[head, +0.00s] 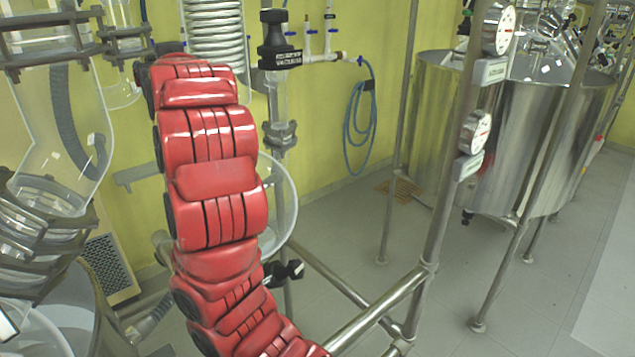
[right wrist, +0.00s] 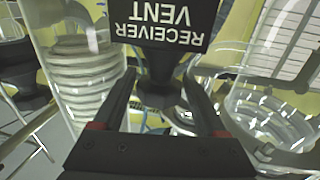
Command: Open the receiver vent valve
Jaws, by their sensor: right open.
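In the right wrist view, a black label (right wrist: 165,22) reads "RECEIVER VENT" upside down. Below it is the black receiver vent valve (right wrist: 160,92), a rounded, tapering body. My right gripper (right wrist: 160,82) is open, with one dark finger on each side of this valve body. Gaps show beside the valve, but I cannot tell whether either finger touches it. In the head view, my red right arm (head: 210,135) rises through the middle. Its gripper and the vent valve do not show there. My left gripper is in neither view.
A black valve (head: 278,40) labelled "VACUUM" stands right of my arm. Glassware (head: 60,120) fills the left, and a glass vessel (head: 285,205) sits behind my arm. A metal frame (head: 385,310) and steel tank (head: 490,130) stand to the right.

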